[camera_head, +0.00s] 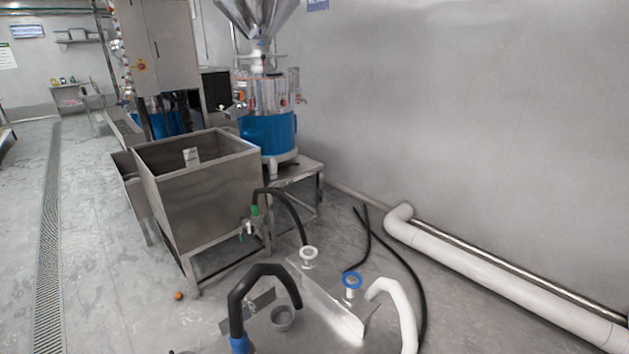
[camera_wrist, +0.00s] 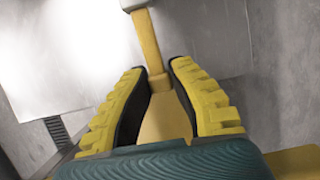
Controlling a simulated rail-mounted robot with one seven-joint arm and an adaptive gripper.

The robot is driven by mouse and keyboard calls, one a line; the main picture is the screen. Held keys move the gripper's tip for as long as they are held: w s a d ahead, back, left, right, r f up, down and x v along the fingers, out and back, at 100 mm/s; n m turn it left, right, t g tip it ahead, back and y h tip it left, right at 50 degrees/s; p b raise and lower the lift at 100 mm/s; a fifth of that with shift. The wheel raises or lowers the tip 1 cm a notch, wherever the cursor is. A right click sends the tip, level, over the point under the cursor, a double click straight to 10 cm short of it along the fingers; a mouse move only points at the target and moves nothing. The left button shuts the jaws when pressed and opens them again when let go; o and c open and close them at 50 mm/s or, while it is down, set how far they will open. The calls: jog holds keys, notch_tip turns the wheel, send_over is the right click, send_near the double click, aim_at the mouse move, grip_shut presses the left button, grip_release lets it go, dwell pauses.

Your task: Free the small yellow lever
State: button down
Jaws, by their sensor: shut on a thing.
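The small yellow lever (camera_wrist: 149,38) shows in the wrist view. Its narrow part hangs from a pale fitting (camera_wrist: 133,4) at the top edge, and its broader part lies between my fingers. My gripper (camera_wrist: 157,72) has yellow ridged fingers with dark inner pads. It is shut on the lever, with one finger on each side. The near end of the lever is hidden behind the teal gripper body. In the head view, I cannot make out the lever or my gripper.
In the head view, a steel tank (camera_head: 205,195) stands on legs beside the blue grinder (camera_head: 267,133). A small orange object (camera_head: 178,295) lies on the floor. Open floor is at left.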

jog(key=shift+w+r, duration=0.1)
jog(key=shift+r, duration=0.1)
jog(key=shift+r+p, duration=0.35)
jog(key=shift+p, duration=0.2)
jog(key=shift+r+p, duration=0.35)
jog(key=shift+p, duration=0.15)
jog(key=c, duration=1)
grip_release()
jog(key=shift+o, duration=0.2)
jog(key=shift+f, duration=0.1)
